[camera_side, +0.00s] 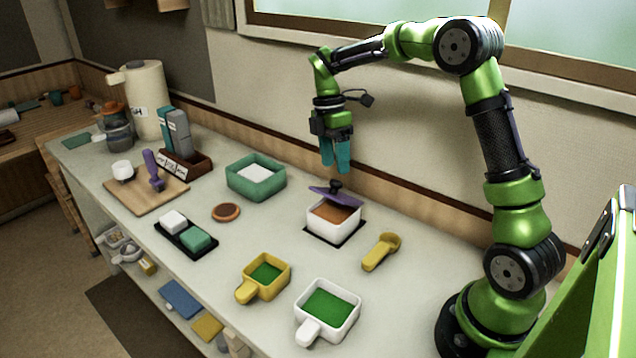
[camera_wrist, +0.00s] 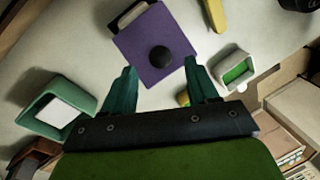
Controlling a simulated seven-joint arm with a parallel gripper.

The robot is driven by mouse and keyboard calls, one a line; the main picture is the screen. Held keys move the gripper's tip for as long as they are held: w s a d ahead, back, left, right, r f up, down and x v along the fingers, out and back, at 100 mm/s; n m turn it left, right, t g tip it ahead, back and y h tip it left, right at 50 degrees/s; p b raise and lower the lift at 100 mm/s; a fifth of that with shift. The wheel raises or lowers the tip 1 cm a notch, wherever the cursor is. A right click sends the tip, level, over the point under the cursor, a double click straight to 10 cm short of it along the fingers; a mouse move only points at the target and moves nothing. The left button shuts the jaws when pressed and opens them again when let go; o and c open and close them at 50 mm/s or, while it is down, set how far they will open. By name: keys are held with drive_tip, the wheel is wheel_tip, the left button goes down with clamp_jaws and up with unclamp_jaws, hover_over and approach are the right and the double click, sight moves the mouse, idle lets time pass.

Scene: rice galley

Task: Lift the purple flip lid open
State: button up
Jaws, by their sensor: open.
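The purple flip lid (camera_side: 337,196) sits on a white square container (camera_side: 328,225) with brown contents. It is tilted partly open, with its raised part toward the back and the front of the container uncovered. A dark round knob (camera_side: 336,186) stands on the lid. My gripper (camera_side: 336,170) is above the lid, pointing down with teal fingers apart and empty. In the wrist view, the lid (camera_wrist: 155,45) and its knob (camera_wrist: 159,57) lie just beyond the open fingertips, between them sideways. The fingers do not appear to touch the knob.
A green square tub (camera_side: 240,182) stands left of the container, and a yellow scoop (camera_side: 381,251) lies to its right. Yellow (camera_side: 284,270) and white (camera_side: 350,291) handled pans with green contents stand in front. The wall is close behind.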

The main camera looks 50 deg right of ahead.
hover_over(339, 194)
drive_tip(key=a, duration=0.1)
drive_tip(key=shift+w+f, duration=0.1)
drive_tip(key=shift+f, duration=2.1)
clamp_jaws()
drive_tip(key=shift+d+r+y, duration=0.25)
drive_tip(key=shift+d+y, duration=0.35)
drive_tip(key=shift+y, duration=0.1)
unclamp_jaws()
